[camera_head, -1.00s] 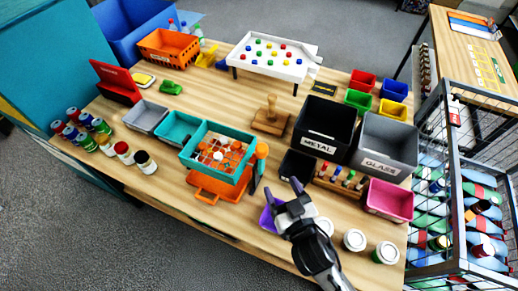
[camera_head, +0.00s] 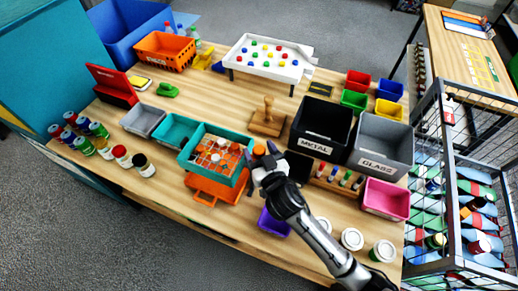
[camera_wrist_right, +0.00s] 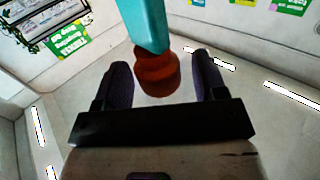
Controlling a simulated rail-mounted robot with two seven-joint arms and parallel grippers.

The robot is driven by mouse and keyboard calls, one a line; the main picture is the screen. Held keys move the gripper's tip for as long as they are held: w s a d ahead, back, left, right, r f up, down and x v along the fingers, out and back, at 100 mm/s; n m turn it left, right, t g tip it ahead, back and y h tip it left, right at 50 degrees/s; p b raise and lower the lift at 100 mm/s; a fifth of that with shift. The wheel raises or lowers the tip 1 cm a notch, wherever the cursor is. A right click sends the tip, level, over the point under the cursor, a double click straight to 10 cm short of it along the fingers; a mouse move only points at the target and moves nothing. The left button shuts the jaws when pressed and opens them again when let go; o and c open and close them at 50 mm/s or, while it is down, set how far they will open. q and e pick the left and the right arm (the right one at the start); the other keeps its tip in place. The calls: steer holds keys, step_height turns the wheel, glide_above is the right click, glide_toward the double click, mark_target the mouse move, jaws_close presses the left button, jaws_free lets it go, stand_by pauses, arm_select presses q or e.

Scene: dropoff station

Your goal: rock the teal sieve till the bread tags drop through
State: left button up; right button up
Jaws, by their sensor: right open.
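The teal sieve (camera_head: 208,171) stands left of centre in the head view, with a grid floor and small orange and white pieces in it, too small to tell apart surely as bread tags. An orange tray (camera_head: 207,188) shows beneath it. My right gripper (camera_head: 261,156) is open at the sieve's right side, around the orange-ended handle (camera_head: 259,149). In the right wrist view, the handle's teal bar and red-orange end (camera_wrist_right: 157,75) lie between the spread fingers (camera_wrist_right: 162,82), with gaps on both sides. My left gripper is not in view.
An empty teal bin (camera_head: 178,130) and a grey bin (camera_head: 143,119) stand left of the sieve. A wooden stamp (camera_head: 268,122) and the black METAL bin (camera_head: 322,128) stand to the right. A purple bin (camera_head: 273,222) and several white-lidded jars (camera_head: 351,239) are near the front edge.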

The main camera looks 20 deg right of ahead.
steer(key=shift+w, duration=0.2)
steer(key=shift+c, duration=0.4)
jaws_close()
